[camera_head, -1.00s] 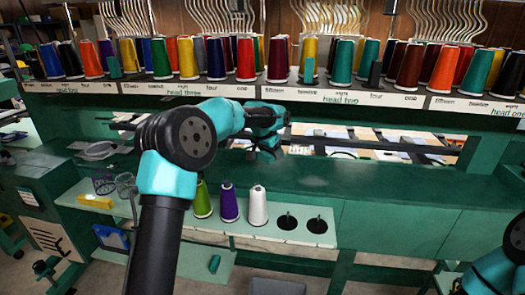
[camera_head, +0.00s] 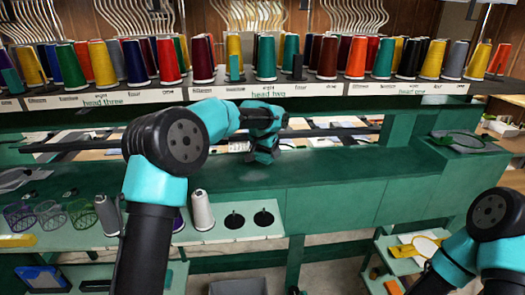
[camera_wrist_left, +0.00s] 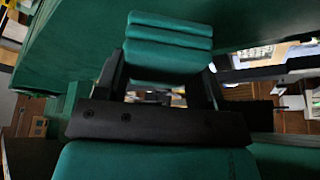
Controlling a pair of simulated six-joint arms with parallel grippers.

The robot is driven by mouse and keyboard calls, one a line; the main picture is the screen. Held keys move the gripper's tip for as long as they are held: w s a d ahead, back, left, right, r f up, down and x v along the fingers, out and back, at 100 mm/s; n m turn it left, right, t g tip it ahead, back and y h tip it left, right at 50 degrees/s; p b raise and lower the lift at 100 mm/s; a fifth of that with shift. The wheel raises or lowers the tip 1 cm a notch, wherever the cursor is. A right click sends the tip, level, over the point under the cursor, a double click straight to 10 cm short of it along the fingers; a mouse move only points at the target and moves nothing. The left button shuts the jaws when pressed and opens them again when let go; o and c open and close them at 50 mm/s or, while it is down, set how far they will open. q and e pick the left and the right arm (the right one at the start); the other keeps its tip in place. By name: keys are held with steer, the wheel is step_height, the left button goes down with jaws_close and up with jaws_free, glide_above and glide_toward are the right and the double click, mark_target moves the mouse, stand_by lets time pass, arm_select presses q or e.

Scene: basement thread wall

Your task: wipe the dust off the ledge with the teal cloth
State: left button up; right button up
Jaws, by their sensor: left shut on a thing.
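My left gripper (camera_head: 264,136) is over the green ledge (camera_head: 335,170), just below the middle of the spool rack. In the left wrist view it (camera_wrist_left: 165,85) is shut on the teal cloth (camera_wrist_left: 170,45), which shows as a folded, layered pad between the fingers. In the head view the cloth is hard to tell from the dark teal gripper, and I cannot tell whether it touches the ledge. A faint greyish patch of dust (camera_head: 235,173) shows on the ledge near the gripper. My right arm comes in at the lower right; its gripper is out of view.
A long rack of coloured thread spools (camera_head: 265,57) runs behind the ledge. Below it, a shelf holds a white spool (camera_head: 202,210) and mesh cups (camera_head: 48,215). A green hoop (camera_head: 458,139) lies at the right end. The ledge's right stretch is clear.

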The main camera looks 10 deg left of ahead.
arm_select(q)
steer(key=shift+d, duration=0.35)
